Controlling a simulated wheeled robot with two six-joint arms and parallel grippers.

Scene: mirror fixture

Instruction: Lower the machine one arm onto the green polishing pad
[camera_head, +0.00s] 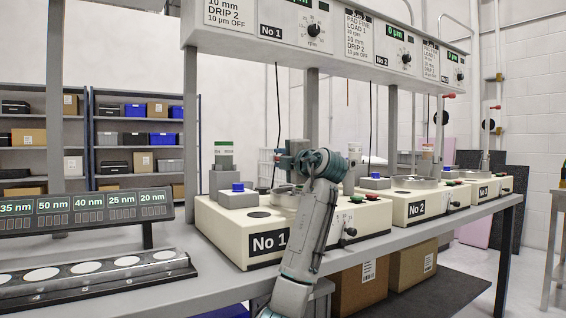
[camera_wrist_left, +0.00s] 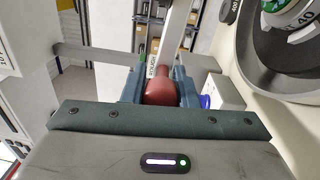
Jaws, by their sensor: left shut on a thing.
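Machine one (camera_head: 222,228), a cream box labelled No 1, stands at the near end of the bench. My left gripper (camera_head: 284,161) is above its top, behind my forearm. In the left wrist view my left gripper (camera_wrist_left: 160,88) is shut on a red-brown knob (camera_wrist_left: 163,86), which looks like the handle of the machine's arm. A grey bar (camera_wrist_left: 95,55) runs left from near the fingers. I cannot clearly make out the pad. My right gripper is out of view.
Machine two (camera_head: 400,205) and another machine stand farther along the bench. A blue knob (camera_head: 237,187) sits on machine one's left. A control panel (camera_head: 290,30) hangs above. A sample tray (camera_head: 95,278) and a lit display (camera_head: 85,208) are at left.

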